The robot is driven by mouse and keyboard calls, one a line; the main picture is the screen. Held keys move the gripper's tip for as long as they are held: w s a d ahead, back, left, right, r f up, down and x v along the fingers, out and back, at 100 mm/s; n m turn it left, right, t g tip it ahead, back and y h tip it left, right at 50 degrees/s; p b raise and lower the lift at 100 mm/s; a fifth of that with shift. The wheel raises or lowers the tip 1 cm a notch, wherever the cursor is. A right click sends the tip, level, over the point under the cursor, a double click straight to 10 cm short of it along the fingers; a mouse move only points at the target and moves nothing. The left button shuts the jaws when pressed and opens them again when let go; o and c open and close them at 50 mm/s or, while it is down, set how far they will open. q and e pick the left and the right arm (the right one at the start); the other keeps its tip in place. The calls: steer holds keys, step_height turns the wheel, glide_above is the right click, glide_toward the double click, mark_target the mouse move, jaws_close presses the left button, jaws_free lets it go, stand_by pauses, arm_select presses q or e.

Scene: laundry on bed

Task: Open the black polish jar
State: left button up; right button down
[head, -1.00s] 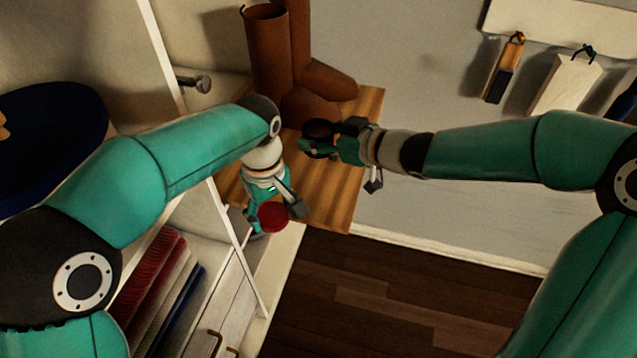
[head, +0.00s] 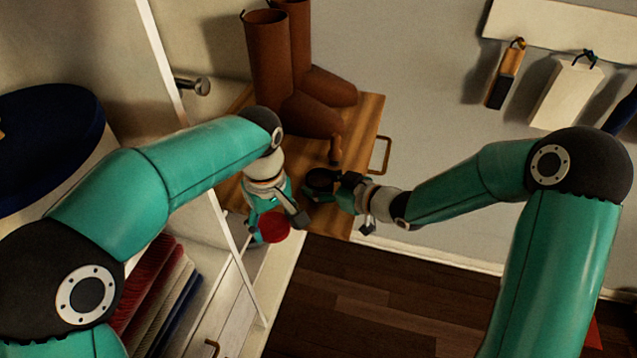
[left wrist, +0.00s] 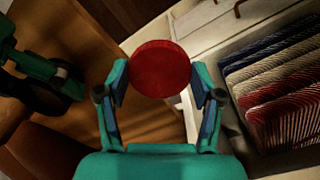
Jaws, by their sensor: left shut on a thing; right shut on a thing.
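My left gripper (head: 266,222) is shut on a round red disc-shaped thing (head: 274,228), held beyond the bench's left front corner. In the left wrist view the red disc (left wrist: 160,68) sits between the two fingertips. My right gripper (head: 326,188) is shut on a dark round thing (head: 321,178), which looks like the black polish jar. It is over the wooden bench, to the right of my left gripper. Whether its lid is on or off cannot be told. The right gripper also shows at the left of the left wrist view (left wrist: 50,82).
Brown boots (head: 268,65) stand at the back of the wooden bench (head: 368,118). A small wooden-handled thing (head: 335,150) is by the boots' toes. A white shelf with folded cloths (head: 150,285) is at left. Brushes (head: 505,75) hang on the right wall.

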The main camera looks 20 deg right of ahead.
steer(key=shift+c, duration=1.6)
jaws_free()
